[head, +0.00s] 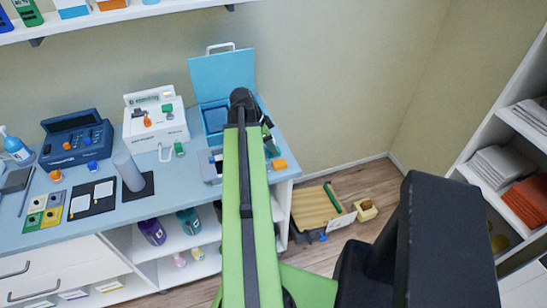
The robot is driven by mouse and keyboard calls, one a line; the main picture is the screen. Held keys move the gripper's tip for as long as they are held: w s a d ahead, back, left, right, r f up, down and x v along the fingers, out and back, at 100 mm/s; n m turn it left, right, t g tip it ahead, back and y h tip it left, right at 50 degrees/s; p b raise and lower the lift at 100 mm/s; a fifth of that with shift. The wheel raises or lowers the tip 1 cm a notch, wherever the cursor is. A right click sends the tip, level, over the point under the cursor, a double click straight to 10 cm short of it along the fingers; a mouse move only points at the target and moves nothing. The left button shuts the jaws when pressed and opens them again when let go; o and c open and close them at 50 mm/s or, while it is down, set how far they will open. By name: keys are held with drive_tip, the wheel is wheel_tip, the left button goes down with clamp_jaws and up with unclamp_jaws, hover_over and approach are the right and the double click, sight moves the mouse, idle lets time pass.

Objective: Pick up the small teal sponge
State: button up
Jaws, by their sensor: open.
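My green arm rises through the middle of the head view and bends at a black joint over the counter. My gripper (269,141) shows only in part, as dark and green pieces at the right side of the arm. It is open, and its fingertips are mostly hidden. I cannot pick out the small teal sponge with certainty. An orange block (279,164) lies on the counter (216,190) just right of the arm, with a small bluish-teal patch beside it, partly covered. The arm hides part of the counter there.
An open blue box (222,77), a white case (157,122) and a dark blue case (77,140) stand along the wall. A grey cylinder (128,171) stands left of the arm. Shelves (520,127) stand far right.

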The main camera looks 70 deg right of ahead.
drive_tip(key=b+x, duration=0.1)
drive_tip(key=x, duration=0.2)
drive_tip(key=shift+r, duration=0.2)
clamp_jaws()
drive_tip(key=shift+r, duration=0.1)
